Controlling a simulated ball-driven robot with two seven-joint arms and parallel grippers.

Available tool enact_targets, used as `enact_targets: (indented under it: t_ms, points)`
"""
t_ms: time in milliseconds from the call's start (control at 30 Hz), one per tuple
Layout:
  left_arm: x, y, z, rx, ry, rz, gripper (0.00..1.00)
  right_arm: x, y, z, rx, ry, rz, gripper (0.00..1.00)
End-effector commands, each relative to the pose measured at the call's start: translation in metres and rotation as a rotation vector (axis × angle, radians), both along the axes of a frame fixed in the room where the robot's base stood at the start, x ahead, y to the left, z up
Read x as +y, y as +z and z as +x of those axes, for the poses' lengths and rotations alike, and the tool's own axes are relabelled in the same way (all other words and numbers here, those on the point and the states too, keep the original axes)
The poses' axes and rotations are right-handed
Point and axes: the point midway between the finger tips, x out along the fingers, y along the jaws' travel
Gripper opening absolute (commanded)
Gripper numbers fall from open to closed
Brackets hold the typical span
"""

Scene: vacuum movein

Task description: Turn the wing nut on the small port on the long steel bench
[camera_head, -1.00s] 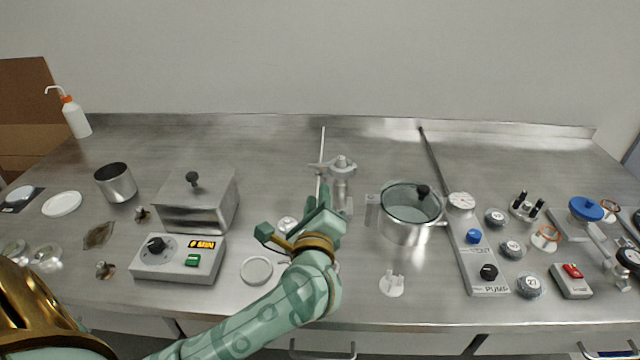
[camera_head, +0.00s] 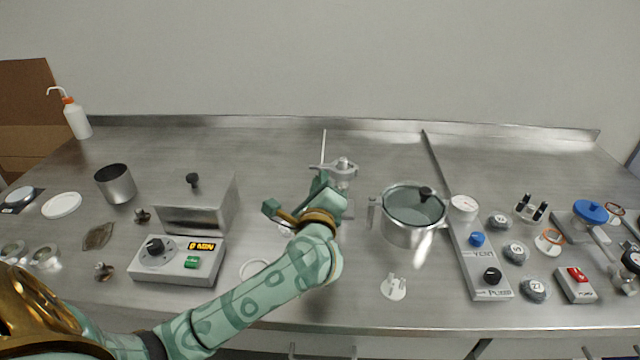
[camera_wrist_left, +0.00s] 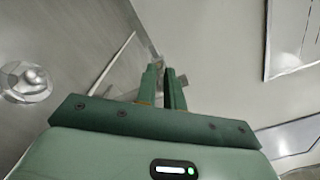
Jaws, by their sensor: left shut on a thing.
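The small port (camera_head: 342,172) is a grey metal fitting with a wide clamp on top, standing upright near the middle of the long steel bench (camera_head: 290,150). My left gripper (camera_head: 322,182) is at the port's near left side, its fingers shut on the wing nut, which they mostly hide. In the left wrist view the two green fingers (camera_wrist_left: 163,80) are close together, with grey parts of the port (camera_wrist_left: 187,75) at their tips. I cannot tell the wing nut's angle. My right gripper is not in view.
A lidded pot (camera_head: 412,215) stands right of the port. A steel box (camera_head: 196,205) and a timer unit (camera_head: 178,262) stand to the left. A pump panel (camera_head: 484,265) lies further right. A thin white rod (camera_head: 323,146) rises behind the gripper. The bench behind is clear.

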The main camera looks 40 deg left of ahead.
Motion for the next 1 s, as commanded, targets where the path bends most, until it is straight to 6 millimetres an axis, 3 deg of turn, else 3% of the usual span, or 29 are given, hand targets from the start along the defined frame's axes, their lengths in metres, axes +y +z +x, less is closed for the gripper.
enact_targets:
  t_ms: [367, 1000]
  points:
    - [0.000, 0.002, -0.001, 0.072, 0.001, 0.115, 0.00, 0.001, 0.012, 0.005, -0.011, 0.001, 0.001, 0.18]
    - [-0.001, 0.003, 0.000, 0.342, 0.000, 0.554, 0.00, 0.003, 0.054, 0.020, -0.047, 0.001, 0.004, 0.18]
